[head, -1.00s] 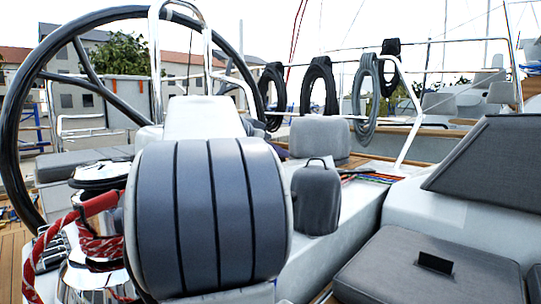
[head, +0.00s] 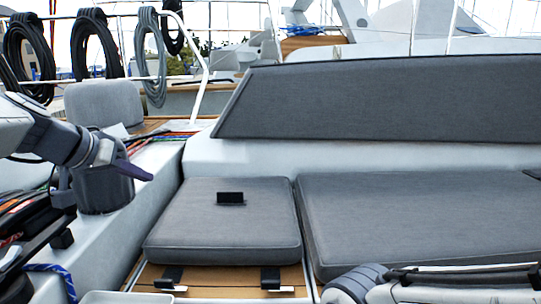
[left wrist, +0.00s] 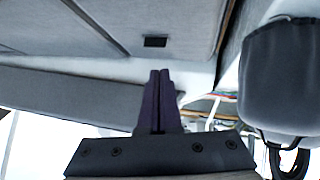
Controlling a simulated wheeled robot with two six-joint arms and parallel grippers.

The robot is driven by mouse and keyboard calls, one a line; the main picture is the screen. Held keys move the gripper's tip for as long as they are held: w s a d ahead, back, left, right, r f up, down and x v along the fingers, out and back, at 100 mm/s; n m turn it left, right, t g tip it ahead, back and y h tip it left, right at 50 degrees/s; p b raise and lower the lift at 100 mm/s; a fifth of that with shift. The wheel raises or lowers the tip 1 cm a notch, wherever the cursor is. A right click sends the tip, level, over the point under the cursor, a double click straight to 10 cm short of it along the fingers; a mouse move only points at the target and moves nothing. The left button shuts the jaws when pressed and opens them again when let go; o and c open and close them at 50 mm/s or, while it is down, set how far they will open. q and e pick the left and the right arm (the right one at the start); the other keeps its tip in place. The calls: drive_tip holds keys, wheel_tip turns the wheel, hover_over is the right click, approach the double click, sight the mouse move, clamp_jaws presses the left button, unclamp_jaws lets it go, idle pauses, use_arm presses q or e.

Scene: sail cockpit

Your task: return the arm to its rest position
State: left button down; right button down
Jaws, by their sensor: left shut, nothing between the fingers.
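My left arm (head: 82,150) comes in from the left in the head view. Its gripper (head: 146,174) points right, beside the near-left seat cushion. In the left wrist view the two dark purple fingers (left wrist: 160,88) lie together, shut, with nothing between them. In that upside-down view the gripper is in front of the pale cockpit side and the grey seat. My right gripper is not in view; what looks like part of my right arm shows at the bottom right of the head view.
A square grey seat cushion (head: 224,238) with a small black tab and a longer cushion (head: 420,210) fill the middle. A sloped grey backrest (head: 380,98) stands behind. Coiled ropes (head: 150,60) hang on the rail at back left. Coloured lines run along the left ledge.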

use_arm(q)
drive_tip(key=s+d+f+m+g, duration=0.1)
drive_tip(key=s+d+f+g, duration=0.2)
drive_tip(key=d, duration=0.4)
drive_tip(key=s+d+f+m+g+h, duration=0.1)
drive_tip(key=s+d+f, duration=0.2)
drive_tip(key=d+f, duration=0.35)
drive_tip(key=s+d+f+m+g, duration=0.1)
drive_tip(key=s+d+f+g, duration=0.15)
drive_tip(key=d, duration=0.45)
drive_tip(key=s+d+f+m+g+y, duration=0.1)
drive_tip(key=s+d+f+m+y, duration=0.15)
drive_tip(key=s+f, duration=0.4)
drive_tip(key=s+d+f+m+g+y, duration=0.15)
drive_tip(key=s+d+f, duration=0.25)
drive_tip(key=s, duration=0.6)
wheel_tip(320, 180, up, 38)
drive_tip(key=p, duration=3.8)
drive_tip(key=shift+s+a+f+h, duration=0.15)
drive_tip(key=shift+a+f+h, duration=0.1)
drive_tip(key=shift+a+h, duration=0.15)
